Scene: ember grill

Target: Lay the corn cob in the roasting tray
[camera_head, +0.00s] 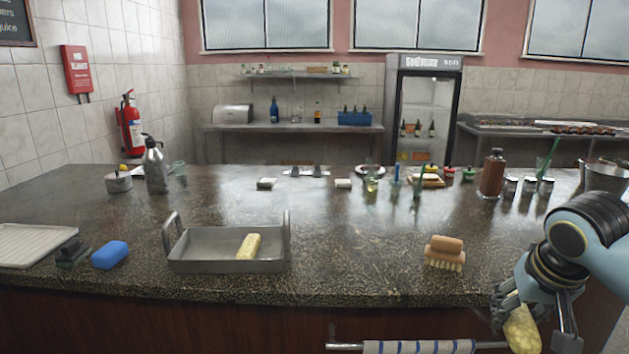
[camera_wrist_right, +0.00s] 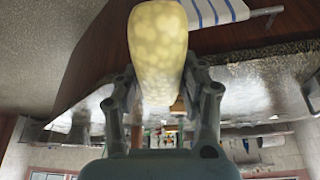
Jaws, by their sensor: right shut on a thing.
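My right gripper (camera_head: 530,308) is at the lower right, in front of the counter's edge. It is shut on a pale yellow corn cob (camera_head: 523,333), which hangs tilted below the fingers. In the right wrist view the corn cob (camera_wrist_right: 158,45) sits between the two fingers of the gripper (camera_wrist_right: 162,95). The grey metal roasting tray (camera_head: 205,267), with raised end handles, stands on the counter left of centre, well away from the gripper. Another yellow cob-like piece (camera_head: 248,246) lies in it, toward the right side. My left gripper is out of view.
A wooden brush (camera_head: 445,253) stands on the counter between tray and right gripper. A blue sponge (camera_head: 110,255) and a dark block lie left of the tray. A striped towel (camera_head: 420,347) hangs on a front rail. Bottles and jars line the counter's back.

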